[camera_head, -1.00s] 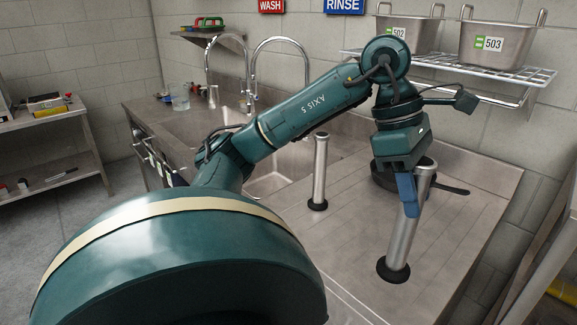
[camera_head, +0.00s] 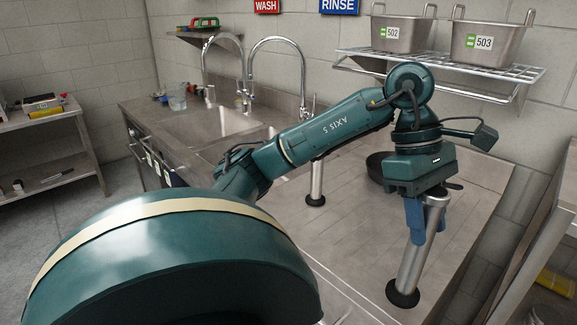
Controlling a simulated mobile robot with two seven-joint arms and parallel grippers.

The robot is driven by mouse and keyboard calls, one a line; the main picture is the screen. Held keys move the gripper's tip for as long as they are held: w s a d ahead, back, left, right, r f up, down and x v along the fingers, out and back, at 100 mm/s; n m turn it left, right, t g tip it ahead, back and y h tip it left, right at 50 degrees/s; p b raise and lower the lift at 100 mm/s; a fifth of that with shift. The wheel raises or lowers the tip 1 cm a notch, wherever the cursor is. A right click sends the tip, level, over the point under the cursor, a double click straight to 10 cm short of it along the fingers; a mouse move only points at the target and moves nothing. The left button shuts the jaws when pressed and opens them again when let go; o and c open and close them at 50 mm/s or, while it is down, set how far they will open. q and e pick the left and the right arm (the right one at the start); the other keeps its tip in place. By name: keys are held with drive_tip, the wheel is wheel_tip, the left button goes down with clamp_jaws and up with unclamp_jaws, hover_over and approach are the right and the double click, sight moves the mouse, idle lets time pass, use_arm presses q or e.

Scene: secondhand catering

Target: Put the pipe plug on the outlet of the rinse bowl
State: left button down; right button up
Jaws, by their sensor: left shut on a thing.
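My left gripper (camera_head: 425,225) is shut on a steel pipe plug (camera_head: 412,265) with a black round foot, near the front right of the drainboard. The pipe leans slightly, its top to the right. I cannot tell whether its foot touches the board. A second, similar steel pipe (camera_head: 316,182) with a black foot stands upright on the drainboard, partly behind my forearm. The rinse bowl (camera_head: 262,134) is the nearer of two sink bowls. My arm covers most of it, and its outlet is hidden. My right gripper is not in view.
A black pan (camera_head: 376,166) lies on the drainboard (camera_head: 340,235) behind my gripper. The wash bowl (camera_head: 215,125) is at left, with two tall taps behind. A wall rack (camera_head: 450,65) holding two metal tubs hangs above. The drainboard's middle is clear.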

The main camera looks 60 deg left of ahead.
use_arm(q)
drive_tip(key=w+d+f+m+g+y, duration=0.1)
drive_tip(key=w+d+f+m+g, duration=0.1)
drive_tip(key=d+f+m, duration=0.4)
drive_tip(key=shift+d+f+m+g, duration=0.4)
drive_tip(key=shift+d+m+g, duration=0.3)
drive_tip(key=shift+d+m, duration=0.8)
drive_tip(key=shift+a, duration=0.2)
drive_tip(key=shift+a, duration=0.1)
